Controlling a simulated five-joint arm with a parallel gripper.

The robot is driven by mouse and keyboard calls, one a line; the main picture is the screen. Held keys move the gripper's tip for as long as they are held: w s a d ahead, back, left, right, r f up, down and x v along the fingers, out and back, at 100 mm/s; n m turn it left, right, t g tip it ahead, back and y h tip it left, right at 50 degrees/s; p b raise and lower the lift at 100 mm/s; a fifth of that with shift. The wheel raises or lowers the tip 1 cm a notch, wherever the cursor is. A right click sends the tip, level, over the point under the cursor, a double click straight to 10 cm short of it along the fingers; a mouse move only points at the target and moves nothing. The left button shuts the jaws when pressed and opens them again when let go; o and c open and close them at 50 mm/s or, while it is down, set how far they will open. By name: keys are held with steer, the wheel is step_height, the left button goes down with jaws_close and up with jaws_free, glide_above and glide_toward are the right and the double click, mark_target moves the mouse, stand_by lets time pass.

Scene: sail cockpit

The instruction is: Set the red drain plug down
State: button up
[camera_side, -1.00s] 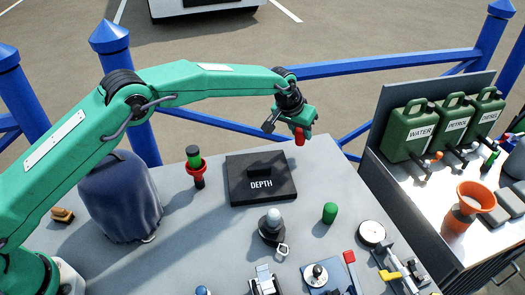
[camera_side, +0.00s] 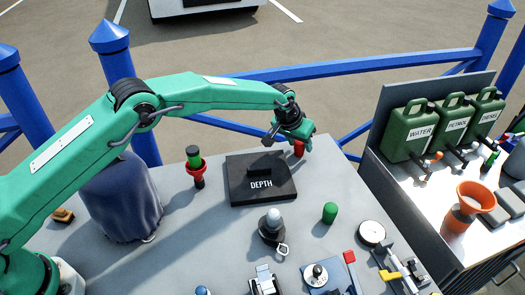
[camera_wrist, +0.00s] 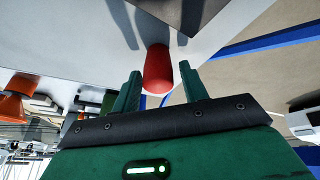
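The red drain plug (camera_side: 299,149) is at the back corner of the grey table top, just below my gripper (camera_side: 298,138) in the side view. Its lower end is at the table surface, though the contact itself is hard to make out. In the wrist view the plug (camera_wrist: 158,70) lies between the two green fingers of my gripper (camera_wrist: 160,72). A narrow gap shows on each side of it, wider on the right, so the fingers look parted from it. The gripper's body hides the plug's upper part in the side view.
A black DEPTH box (camera_side: 262,190) stands left of and nearer than the plug. A green plug (camera_side: 330,212), a grey shackle fitting (camera_side: 271,228) and a red-and-green lamp (camera_side: 196,170) stand on the table (camera_side: 225,240). Blue rails (camera_side: 390,62) run behind the table edge.

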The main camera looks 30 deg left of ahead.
steer(key=shift+o, duration=0.4)
steer(key=shift+r, duration=0.1)
steer(key=shift+s+r, duration=0.1)
steer(key=shift+r, duration=0.25)
steer(key=v, duration=1.1)
steer(key=shift+s+a+r, duration=0.15)
steer(key=shift+r, duration=0.05)
